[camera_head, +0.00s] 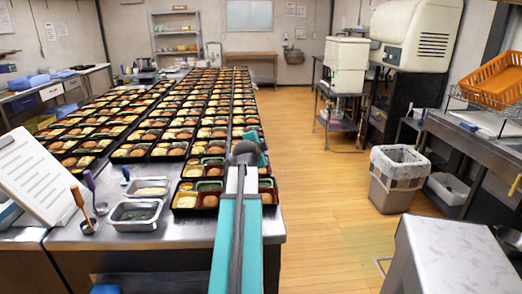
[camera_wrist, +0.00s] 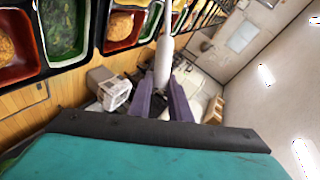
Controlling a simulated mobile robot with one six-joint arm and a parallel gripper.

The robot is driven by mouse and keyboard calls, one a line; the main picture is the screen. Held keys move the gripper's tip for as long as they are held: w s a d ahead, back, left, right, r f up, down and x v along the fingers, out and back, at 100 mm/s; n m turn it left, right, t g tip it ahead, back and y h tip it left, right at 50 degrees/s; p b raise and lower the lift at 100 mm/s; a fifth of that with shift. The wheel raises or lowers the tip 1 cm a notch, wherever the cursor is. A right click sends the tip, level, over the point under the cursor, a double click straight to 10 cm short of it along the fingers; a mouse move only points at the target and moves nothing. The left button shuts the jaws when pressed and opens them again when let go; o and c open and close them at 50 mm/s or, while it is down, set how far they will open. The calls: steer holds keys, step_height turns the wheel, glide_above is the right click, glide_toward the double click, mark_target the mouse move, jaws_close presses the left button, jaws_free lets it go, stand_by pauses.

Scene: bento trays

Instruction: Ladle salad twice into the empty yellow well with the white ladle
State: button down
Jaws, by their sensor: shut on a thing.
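My gripper (camera_wrist: 163,92) is shut on a pale, slim piece that looks like the white ladle's handle (camera_wrist: 163,58). In the head view my arm hides the gripper and the ladle's bowl, so its load is not visible. Black bento trays (camera_head: 184,211) with colored wells stand close by on the left of my arm. In the wrist view a green well (camera_wrist: 62,28) holds leafy food, and a red well (camera_wrist: 10,55) holds orange-brown food. I cannot make out an empty yellow well. A metal pan (camera_head: 135,213) holds dark green contents, possibly salad.
A second metal pan (camera_head: 150,187) holds pale food. An orange-handled ladle (camera_head: 80,200) and a purple-handled ladle (camera_head: 93,190) stand at the left. Long rows of filled bento trays cover the table. The wooden floor (camera_head: 325,200) on the right is clear; a bin (camera_head: 397,180) stands beyond.

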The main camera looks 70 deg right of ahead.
steer(key=shift+r, duration=0.15)
steer(key=shift+n+g, duration=0.8)
steer(key=shift+n, duration=0.1)
steer(key=w+r+p, duration=0.2)
steer(key=p, duration=0.1)
steer(key=w+r+p, duration=0.1)
steer(key=p, duration=0.1)
steer(key=shift+d+r, duration=0.3)
steer(key=w+d+r+n+g+y+p, duration=0.1)
steer(key=w+r+n+g+p, duration=0.3)
steer(key=w+r, duration=0.4)
steer(key=shift+w+d+n+g, duration=0.3)
steer(key=shift+w+n+g, duration=0.2)
steer(key=shift+w+n, duration=0.7)
steer(key=shift+w+r+m+p, duration=0.2)
steer(key=shift+w+m+p, duration=0.05)
steer(key=shift+m+p, duration=0.05)
